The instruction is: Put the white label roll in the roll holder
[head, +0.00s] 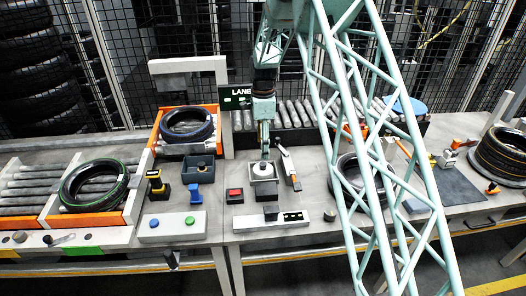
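The white label roll (263,170) is small and pale in the head view, near the middle of the bench. It appears to sit in or on a square, dark-sided holder (264,188); how deep it sits cannot be told. My gripper (265,154) points straight down directly above the roll, with its tips at or very near the roll's top. The fingers are narrow and small here, so whether they grip the roll is unclear.
A red button box (234,196) and a dark bin (198,168) stand to the left. Tyres (95,186) lie on both sides. My lattice column hides part of the bench at right.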

